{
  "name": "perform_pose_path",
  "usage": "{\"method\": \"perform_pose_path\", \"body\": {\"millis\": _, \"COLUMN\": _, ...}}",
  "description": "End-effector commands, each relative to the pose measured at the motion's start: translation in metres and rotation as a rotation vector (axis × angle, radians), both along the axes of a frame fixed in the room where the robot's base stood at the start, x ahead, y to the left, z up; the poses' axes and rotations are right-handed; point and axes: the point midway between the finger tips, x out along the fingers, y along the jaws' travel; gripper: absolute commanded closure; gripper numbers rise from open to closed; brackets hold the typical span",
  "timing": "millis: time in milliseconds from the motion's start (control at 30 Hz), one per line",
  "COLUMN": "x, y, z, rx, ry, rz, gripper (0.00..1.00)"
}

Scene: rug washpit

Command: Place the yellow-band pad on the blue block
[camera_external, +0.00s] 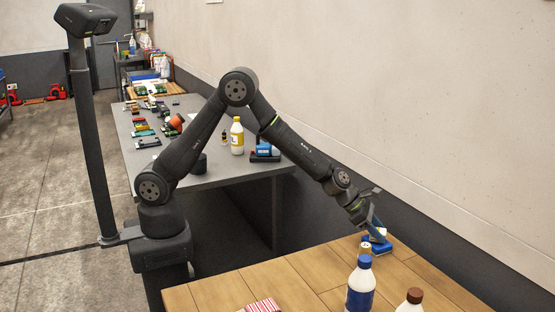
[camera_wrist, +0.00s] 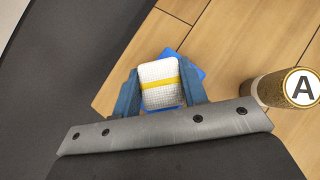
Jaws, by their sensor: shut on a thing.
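The yellow-band pad (camera_wrist: 161,84) is a white, textured pad with a yellow stripe across it. In the wrist view it sits between the two blue fingers of my gripper (camera_wrist: 160,95), which is shut on it. The blue block (camera_wrist: 194,73) lies beneath the pad, mostly hidden by it, with its edges showing above and to the right. In the external view my gripper (camera_external: 375,229) points down just above the blue block (camera_external: 381,249) on the wooden table. I cannot tell whether the pad touches the block.
A cork-coloured cylinder marked A (camera_wrist: 285,88) stands close to the right of my gripper. On the wooden table (camera_external: 330,270) are a blue-capped bottle (camera_external: 361,288), a brown-capped bottle (camera_external: 411,302) and a red-striped item (camera_external: 263,306). A grey bench (camera_external: 215,168) with many items stands behind.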

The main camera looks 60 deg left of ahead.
Motion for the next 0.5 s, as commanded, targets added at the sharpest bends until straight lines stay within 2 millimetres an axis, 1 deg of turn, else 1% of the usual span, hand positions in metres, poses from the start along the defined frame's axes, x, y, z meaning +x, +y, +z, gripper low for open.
{"method": "perform_pose_path", "body": {"millis": 167, "x": -0.0002, "y": -0.0001, "z": -0.0026, "rx": -0.001, "ry": 0.001, "rz": 0.000, "gripper": 0.82}}
{"method": "perform_pose_path", "body": {"millis": 200, "x": -0.0002, "y": -0.0001, "z": -0.0033, "rx": 0.000, "ry": 0.000, "rz": -0.001, "gripper": 0.59}}
{"method": "perform_pose_path", "body": {"millis": 267, "x": -0.0001, "y": -0.0001, "z": -0.0028, "rx": 0.000, "ry": 0.000, "rz": -0.001, "gripper": 0.47}}
{"method": "perform_pose_path", "body": {"millis": 300, "x": -0.0001, "y": -0.0001, "z": -0.0028, "rx": 0.000, "ry": 0.000, "rz": -0.001, "gripper": 0.39}}
{"method": "perform_pose_path", "body": {"millis": 500, "x": -0.0001, "y": -0.0001, "z": -0.0027, "rx": 0.000, "ry": 0.000, "rz": -0.001, "gripper": 0.39}}
